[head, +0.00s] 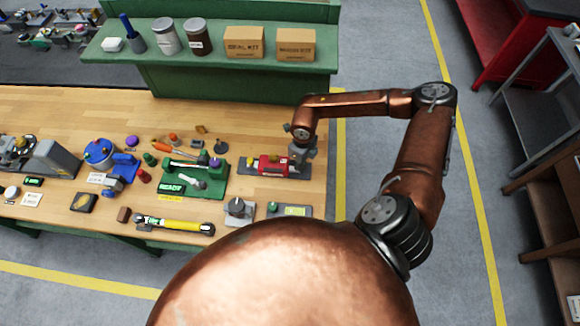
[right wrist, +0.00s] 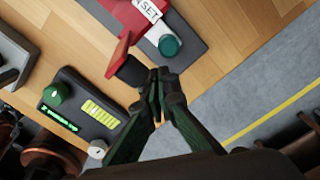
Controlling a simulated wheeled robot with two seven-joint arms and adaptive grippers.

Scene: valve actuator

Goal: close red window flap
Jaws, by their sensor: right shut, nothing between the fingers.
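The red device (head: 272,166) sits on a dark base plate near the right end of the wooden bench. In the right wrist view its red body (right wrist: 128,14) carries a white label (right wrist: 148,10) and a teal knob (right wrist: 169,45). A red flap (right wrist: 119,53) stands out from the body at an angle, with a dark block beside its outer end. My right gripper (head: 299,157) is at the right end of the device. In the wrist view its fingertips (right wrist: 160,85) are together, empty, just beside the dark block; contact is unclear. My left gripper is not in view.
A panel (right wrist: 84,110) with a green knob and yellow-green bars lies near the red device. A green READY unit (head: 190,178) stands to the device's left. A yellow-handled tool (head: 175,225) lies at the front. The bench's right edge is close.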

